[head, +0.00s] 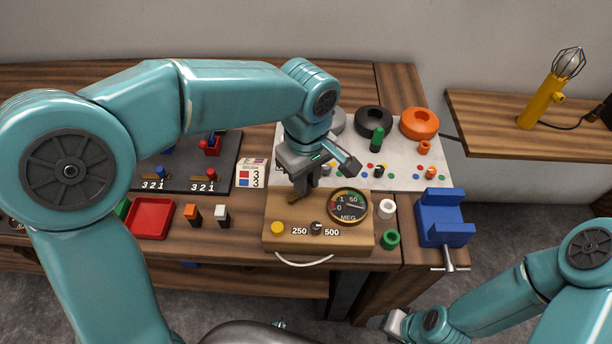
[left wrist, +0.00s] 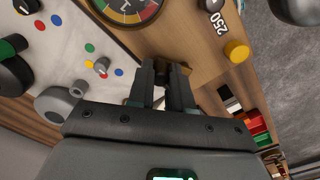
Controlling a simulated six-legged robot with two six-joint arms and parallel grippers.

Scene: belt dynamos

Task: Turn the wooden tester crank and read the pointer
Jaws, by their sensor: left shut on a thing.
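The wooden tester (head: 350,240) stands near the table's front edge. Its round MEG dial (head: 348,206) has a coloured scale; the thin pointer seems to lean right, but I cannot read it surely. The dial also shows partly in the left wrist view (left wrist: 125,8). My left gripper (head: 299,190) is over the tester's back left, shut on the crank, whose brown part (head: 292,198) shows by the fingers. In the left wrist view the fingers (left wrist: 168,85) close around a dark piece. My right gripper (head: 388,322) is low at the right, apart from the table; its jaws are unclear.
On the tester are a yellow button (head: 277,228) and a selector knob (head: 316,227) between 250 and 500. A blue vise-like block (head: 442,218) stands right, a red tray (head: 150,218) left. Behind is a pale board (head: 400,178) with round parts. White and green rings stand close at the tester's right.

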